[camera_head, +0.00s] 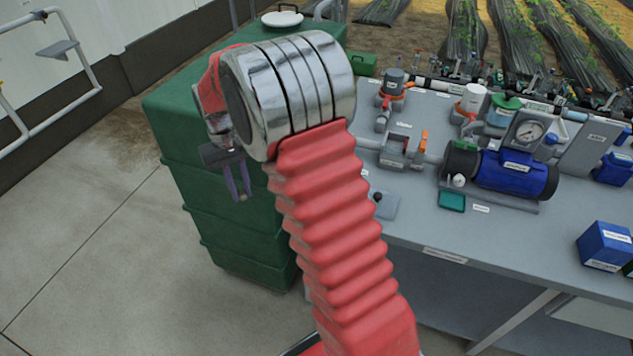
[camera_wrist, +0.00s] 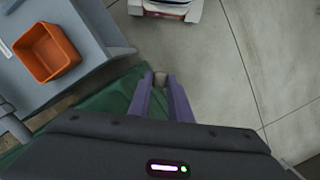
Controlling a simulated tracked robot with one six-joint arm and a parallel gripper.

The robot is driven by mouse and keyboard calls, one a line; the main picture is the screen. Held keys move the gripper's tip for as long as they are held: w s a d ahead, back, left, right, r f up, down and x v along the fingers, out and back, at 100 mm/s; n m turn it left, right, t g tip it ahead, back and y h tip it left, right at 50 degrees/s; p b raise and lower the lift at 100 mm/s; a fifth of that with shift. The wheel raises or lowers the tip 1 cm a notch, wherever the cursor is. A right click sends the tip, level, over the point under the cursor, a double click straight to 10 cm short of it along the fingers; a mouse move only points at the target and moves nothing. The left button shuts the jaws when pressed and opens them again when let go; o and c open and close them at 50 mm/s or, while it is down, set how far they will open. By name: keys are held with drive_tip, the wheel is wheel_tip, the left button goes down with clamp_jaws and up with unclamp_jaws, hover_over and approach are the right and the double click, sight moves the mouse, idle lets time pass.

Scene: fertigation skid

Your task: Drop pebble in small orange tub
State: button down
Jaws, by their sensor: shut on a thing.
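My gripper (camera_head: 241,194) hangs fingers-down in front of the green stacked container in the head view. In the wrist view its two purple fingers (camera_wrist: 160,84) are shut on a small grey-brown pebble (camera_wrist: 160,77) at their tips. The small orange tub (camera_wrist: 47,52) is at the upper left of the wrist view, on a grey surface. Its inside looks empty. My gripper is apart from the tub, off to its right in that view. I cannot make out the tub in the head view, where my red arm covers part of the bench.
The green container (camera_head: 225,220) stands beside the grey bench (camera_head: 420,215). The bench carries a blue pump (camera_head: 515,172), a gauge (camera_head: 528,132), pipes, valves and a blue box (camera_head: 605,245). Bare concrete floor (camera_head: 90,240) lies to the left.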

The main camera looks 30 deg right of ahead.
drive_tip(key=shift+a, duration=0.25)
drive_tip(key=shift+d, duration=0.1)
